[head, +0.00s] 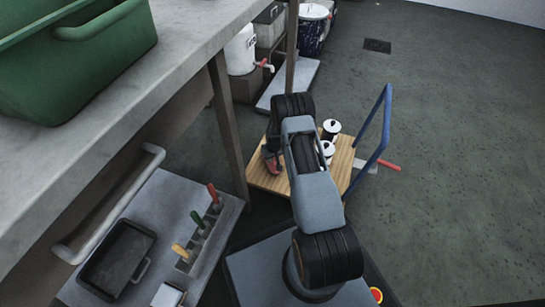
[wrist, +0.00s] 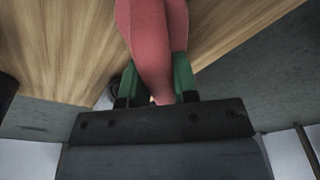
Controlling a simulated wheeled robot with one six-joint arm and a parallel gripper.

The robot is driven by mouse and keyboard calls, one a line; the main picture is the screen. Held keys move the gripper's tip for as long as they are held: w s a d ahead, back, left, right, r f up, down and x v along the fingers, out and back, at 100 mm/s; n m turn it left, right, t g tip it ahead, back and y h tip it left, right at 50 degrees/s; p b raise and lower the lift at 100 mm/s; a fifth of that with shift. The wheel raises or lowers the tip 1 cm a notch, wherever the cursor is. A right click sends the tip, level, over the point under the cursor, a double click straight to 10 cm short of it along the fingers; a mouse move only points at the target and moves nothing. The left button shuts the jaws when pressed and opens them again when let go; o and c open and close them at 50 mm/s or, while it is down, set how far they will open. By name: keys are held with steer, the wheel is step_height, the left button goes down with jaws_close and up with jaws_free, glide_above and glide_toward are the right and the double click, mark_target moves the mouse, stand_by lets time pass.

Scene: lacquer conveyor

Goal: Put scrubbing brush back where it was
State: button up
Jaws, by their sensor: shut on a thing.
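My gripper (wrist: 155,85) is shut on a smooth pinkish-red thing (wrist: 152,40), which I take to be the scrubbing brush. It runs between the two green fingers and out of the top of the wrist view; no bristles show. In the head view the red of it (head: 274,166) shows at the left edge of the wooden deck of a cart (head: 263,181), beside my arm. My gripper there is mostly hidden by the arm. I cannot tell whether the brush touches the deck.
Two white pots with black lids (head: 331,129) stand on the cart, right of my arm. The cart has a blue handle (head: 374,135). A workbench with a green tub (head: 75,60) is at left, with a rack of coloured-handled tools (head: 208,231) below. Open floor lies right.

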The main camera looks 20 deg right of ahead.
steer(key=o, duration=0.8)
steer(key=shift+o, duration=0.2)
steer(key=s+a+r+p, duration=0.2)
steer(key=r+p, duration=0.1)
steer(key=r, duration=1)
steer(key=s+a+r+p, duration=0.2)
steer(key=r, duration=1)
steer(key=s+a+r, duration=0.3)
steer(key=s+r, duration=0.6)
steer(key=s, duration=0.2)
steer(key=s+a+r, duration=0.4)
steer(key=s+r, duration=0.5)
steer(key=s, duration=0.2)
steer(key=shift+a+r+t, duration=0.15)
steer(key=shift+a+t, duration=0.1)
steer(key=shift+t, duration=0.15)
